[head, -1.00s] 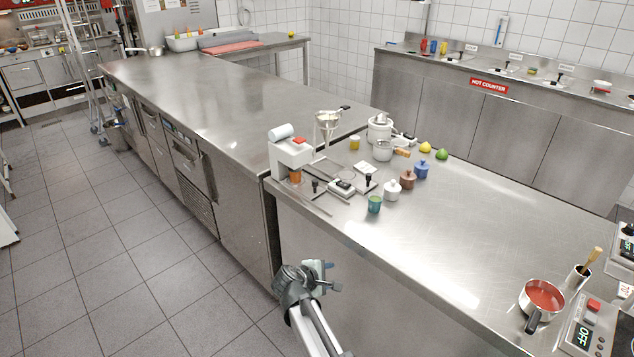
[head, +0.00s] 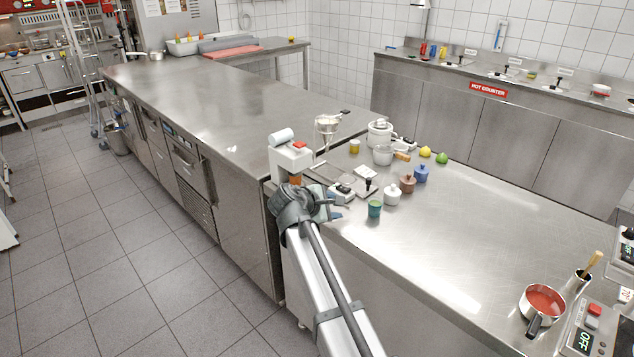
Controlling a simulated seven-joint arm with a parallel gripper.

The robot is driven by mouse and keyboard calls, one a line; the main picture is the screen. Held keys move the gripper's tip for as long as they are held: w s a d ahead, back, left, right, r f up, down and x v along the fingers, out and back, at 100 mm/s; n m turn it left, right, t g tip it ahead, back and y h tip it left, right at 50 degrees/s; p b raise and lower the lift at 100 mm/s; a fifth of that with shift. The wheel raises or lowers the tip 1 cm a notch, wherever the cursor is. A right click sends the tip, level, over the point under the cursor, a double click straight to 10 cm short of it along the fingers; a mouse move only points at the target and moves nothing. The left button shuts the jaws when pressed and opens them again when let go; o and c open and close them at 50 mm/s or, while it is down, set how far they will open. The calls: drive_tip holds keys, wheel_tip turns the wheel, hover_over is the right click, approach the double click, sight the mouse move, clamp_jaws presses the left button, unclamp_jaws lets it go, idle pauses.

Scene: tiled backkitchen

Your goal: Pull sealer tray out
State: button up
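The sealer (head: 284,158) is a white machine with a white film roll on top and a red button. It stands at the near left corner of the steel counter. An orange-brown cup (head: 295,180) shows inside its lower part. The sealer tray cannot be made out clearly; my wrist covers the area just below the cup. My gripper (head: 337,204) is at the counter's front edge, just right of and in front of the sealer's base. Its two bluish fingertips look apart, pointing right, with nothing visible between them. Contact with the sealer or tray cannot be told.
Close right of the gripper are a small scale-like device (head: 341,191), a teal cup (head: 375,209) and a white lidded jar (head: 392,195). A metal funnel on a stand (head: 327,126) is behind the sealer. The counter's front middle (head: 440,240) is clear.

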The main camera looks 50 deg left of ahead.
drive_tip(key=w+r+g, duration=0.1)
drive_tip(key=w, duration=0.3)
drive_tip(key=w+r+m+g, duration=0.1)
drive_tip(key=w+g, duration=0.1)
drive_tip(key=w, duration=0.1)
drive_tip(key=w+r+g, duration=0.1)
drive_tip(key=w, duration=0.3)
drive_tip(key=shift+w+a+r, duration=0.15)
drive_tip(key=shift+w+a, duration=0.1)
drive_tip(key=shift+w, duration=0.1)
drive_tip(key=w+r+g+y, duration=0.4)
drive_tip(key=w+r+g, duration=0.3)
drive_tip(key=w+r, duration=0.3)
drive_tip(key=s+a+n+g+h, duration=0.1)
drive_tip(key=s+a+g, duration=0.15)
drive_tip(key=s, duration=0.45)
drive_tip(key=s+a+g+h, duration=0.1)
drive_tip(key=s+a, duration=0.3)
drive_tip(key=s, duration=0.3)
drive_tip(key=x, duration=1.3)
drive_tip(key=shift+w+a+f, duration=0.15)
drive_tip(key=shift+w+a, duration=0.2)
drive_tip(key=shift+a, duration=0.05)
drive_tip(key=shift+c, duration=0.5)
clamp_jaws()
